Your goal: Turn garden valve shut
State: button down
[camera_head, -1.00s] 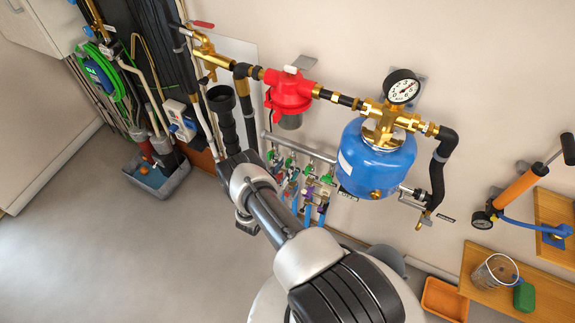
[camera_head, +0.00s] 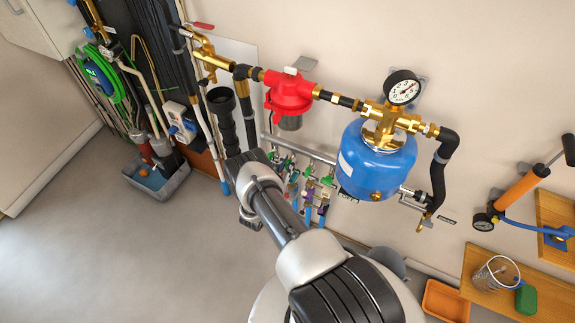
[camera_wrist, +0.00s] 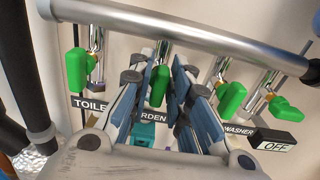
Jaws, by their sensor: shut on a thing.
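In the wrist view, the garden valve's green lever (camera_wrist: 158,86) hangs below the metal manifold pipe, roughly in line with its short stem. The label under it reads "RDEN" (camera_wrist: 153,117), its start hidden by a finger. My gripper (camera_wrist: 167,84) has its blue-padded fingers on either side of this lever and is shut on it. In the head view the valve row (camera_head: 308,175) sits on the wall under the red regulator, and my arm hides the gripper.
The toilet valve's green lever (camera_wrist: 76,74) is close on the left. Another green lever (camera_wrist: 232,98) is close on the right. A blue tank (camera_head: 375,160) stands right of the valves.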

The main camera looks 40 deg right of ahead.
jog(key=shift+m, duration=0.3)
jog(key=m+b, duration=0.1)
jog(key=m, duration=0.2)
jog(key=shift+s+f+m, duration=0.1)
jog(key=shift+m, duration=0.2)
jog(key=m+b, duration=0.1)
jog(key=m, duration=0.3)
jog(key=shift+m, duration=0.3)
jog(key=m+b, duration=0.1)
jog(key=m, duration=0.3)
jog(key=shift+s, duration=0.1)
jog(key=m+b, duration=0.1)
jog(key=m, duration=0.4)
jog(key=shift+f, duration=0.1)
jog(key=c, duration=1.7)
grip_release()
jog(key=shift+o, duration=0.2)
